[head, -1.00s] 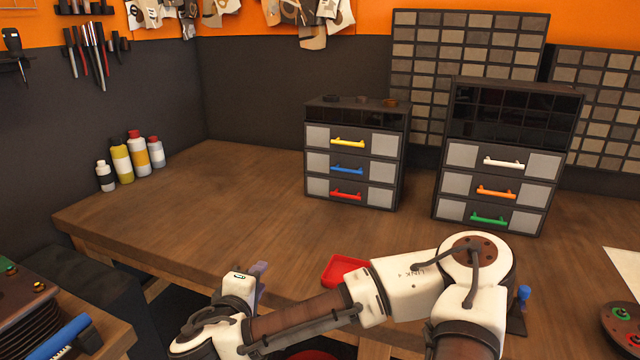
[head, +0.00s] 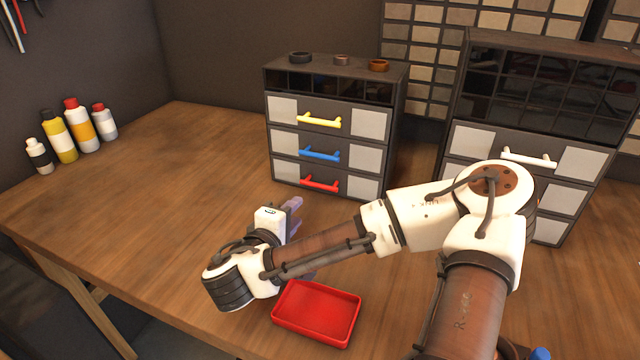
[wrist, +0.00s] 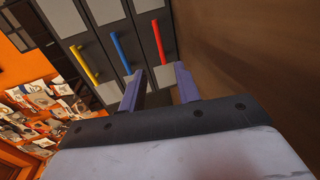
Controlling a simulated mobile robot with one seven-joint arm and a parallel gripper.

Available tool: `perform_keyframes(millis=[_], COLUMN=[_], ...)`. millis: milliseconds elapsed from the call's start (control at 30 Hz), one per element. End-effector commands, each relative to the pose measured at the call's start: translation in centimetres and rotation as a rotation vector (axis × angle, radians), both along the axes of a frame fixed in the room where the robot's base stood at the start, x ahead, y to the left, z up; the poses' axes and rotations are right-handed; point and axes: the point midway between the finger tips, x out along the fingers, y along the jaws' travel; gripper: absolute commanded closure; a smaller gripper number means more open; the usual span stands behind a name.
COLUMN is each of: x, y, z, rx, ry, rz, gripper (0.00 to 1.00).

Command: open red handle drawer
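The red handle (head: 319,184) is on the bottom drawer of the left cabinet (head: 394,131), below the blue handle (head: 319,153) and the yellow handle (head: 319,120). All three drawers look shut. My gripper (head: 296,211) is in front of this cabinet, lower than and slightly left of the red handle, and apart from it. In the wrist view my gripper (wrist: 158,82) shows two purple fingers spread apart with nothing between them. The red handle (wrist: 158,42) appears beyond the fingertips there, turned upright in the picture.
A red tray (head: 317,313) lies on the wooden table (head: 150,200) below my arm. A second cabinet (head: 505,134) with a white handle stands right, partly hidden by my arm. Several bottles (head: 72,132) stand far left. Small rings (head: 378,65) lie on top of the left cabinet.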

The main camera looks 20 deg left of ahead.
Motion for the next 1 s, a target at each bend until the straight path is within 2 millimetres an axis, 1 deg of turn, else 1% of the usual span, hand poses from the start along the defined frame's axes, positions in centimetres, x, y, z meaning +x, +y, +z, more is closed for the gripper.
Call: perform_keyframes(millis=[33, 167, 400, 533, 600, 733, 1000], x=[0.8, 3.3, 8.4, 10.4, 11.3, 12.2, 12.5], y=[-0.1, -0.2, -0.4, -0.4, -0.4, -0.4, -0.5], z=[0.2, -0.1, -1.1, -1.7, -1.9, -2.2, -2.4], rx=[-0.002, -0.002, -0.002, -0.002, -0.001, 0.001, 0.001], ry=[-0.002, -0.004, -0.004, -0.003, -0.002, -0.001, -0.001], rz=[-0.005, -0.006, -0.004, -0.003, -0.003, -0.001, -0.001], gripper=[0.67, 0.67, 0.67, 0.67, 0.67, 0.67, 0.67])
